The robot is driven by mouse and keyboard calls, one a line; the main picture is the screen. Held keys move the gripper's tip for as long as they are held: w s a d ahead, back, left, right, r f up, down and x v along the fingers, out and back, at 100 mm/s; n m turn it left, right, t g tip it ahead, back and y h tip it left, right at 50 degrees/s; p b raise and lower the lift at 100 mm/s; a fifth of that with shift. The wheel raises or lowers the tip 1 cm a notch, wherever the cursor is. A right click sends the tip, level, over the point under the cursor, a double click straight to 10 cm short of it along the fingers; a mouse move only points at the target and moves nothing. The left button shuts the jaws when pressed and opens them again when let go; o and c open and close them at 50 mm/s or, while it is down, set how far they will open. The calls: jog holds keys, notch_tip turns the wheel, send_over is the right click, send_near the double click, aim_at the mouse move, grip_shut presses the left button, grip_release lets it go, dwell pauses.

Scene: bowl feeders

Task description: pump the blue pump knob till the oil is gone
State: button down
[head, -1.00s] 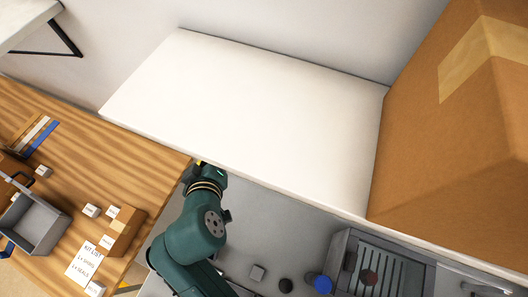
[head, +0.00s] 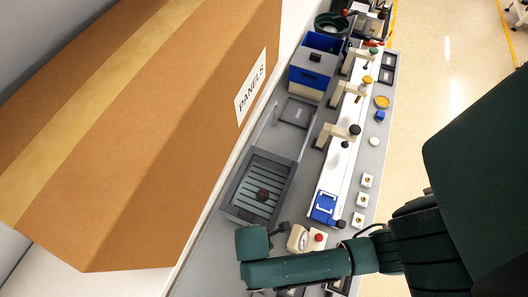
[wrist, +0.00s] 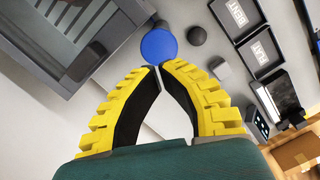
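The blue round knob (wrist: 158,46) shows from above in the wrist view, just beyond my fingertips and beside the slatted grey tray. My gripper (wrist: 160,68) has two yellow ribbed fingers with black pads. Their tips are nearly together, with nothing seen between them. I cannot tell whether the tips touch the knob. In the head view I do not make out the knob or my fingers; my green arm (head: 300,268) crosses the bottom there. No oil level can be made out.
A slatted grey tray (head: 231,207) holds a dark knob (head: 263,195). A black knob (wrist: 197,35) and a grey block (wrist: 220,68) are right of the blue knob. A large cardboard box (head: 150,130) stands at left. A white rail (head: 335,165) with fixtures runs along the bench.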

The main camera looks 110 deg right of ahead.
jog(key=shift+s+d, duration=0.15)
jog(key=shift+d, duration=0.1)
jog(key=shift+w+a, duration=0.15)
jog(key=shift+w, duration=0.05)
jog(key=shift+f, duration=0.15)
jog(key=f, duration=0.2)
jog(key=f+b, duration=0.1)
jog(key=f, duration=0.3)
jog(key=shift+s+b, duration=0.25)
jog(key=shift+b, duration=0.1)
jog(key=shift+f+b, duration=0.35)
jog(key=shift+b, duration=0.2)
